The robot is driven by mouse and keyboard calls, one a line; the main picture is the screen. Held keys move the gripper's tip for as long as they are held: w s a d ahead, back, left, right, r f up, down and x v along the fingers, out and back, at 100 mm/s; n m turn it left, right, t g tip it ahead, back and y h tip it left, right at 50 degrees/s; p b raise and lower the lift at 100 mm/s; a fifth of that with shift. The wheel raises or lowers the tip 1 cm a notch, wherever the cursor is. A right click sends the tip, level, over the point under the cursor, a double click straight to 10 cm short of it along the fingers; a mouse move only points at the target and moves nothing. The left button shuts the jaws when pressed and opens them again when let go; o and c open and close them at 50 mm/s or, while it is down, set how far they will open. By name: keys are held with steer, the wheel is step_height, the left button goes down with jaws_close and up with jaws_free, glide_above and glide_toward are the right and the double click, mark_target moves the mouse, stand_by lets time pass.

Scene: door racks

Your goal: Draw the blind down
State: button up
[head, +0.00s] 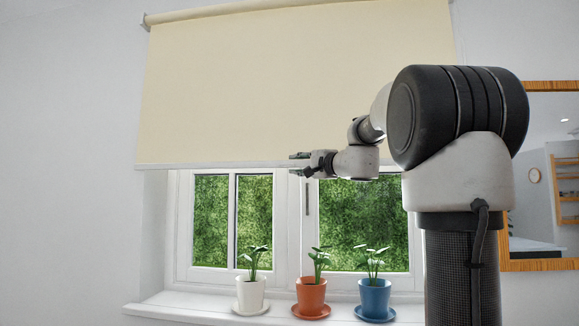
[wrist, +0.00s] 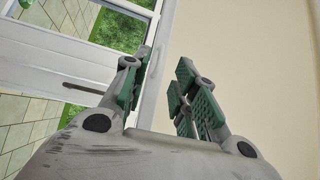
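The cream roller blind (head: 290,85) hangs partway over the window, with its pale bottom bar (head: 220,166) level above the panes. My gripper (head: 298,164) is at the bottom bar, near the middle of the blind, pointing left. One finger is above the bar's line and one below. In the wrist view, the green-padded fingers of my gripper (wrist: 163,75) are apart, with the blind's bottom edge showing between and beyond them. The blind (wrist: 255,60) fills the right side there. I cannot tell whether the fingers touch the bar.
White (head: 250,293), orange (head: 311,296) and blue (head: 374,298) potted plants stand on the windowsill (head: 165,308) below the blind. The white window frame (head: 290,240) has a handle in the middle. A wood-framed mirror (head: 543,265) hangs at the right.

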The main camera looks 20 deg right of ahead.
mark_target(287, 165)
steer(key=x, duration=0.5)
steer(key=shift+w+a, duration=0.1)
steer(key=shift+w, duration=0.05)
steer(key=shift+c, duration=0.2)
jaws_close()
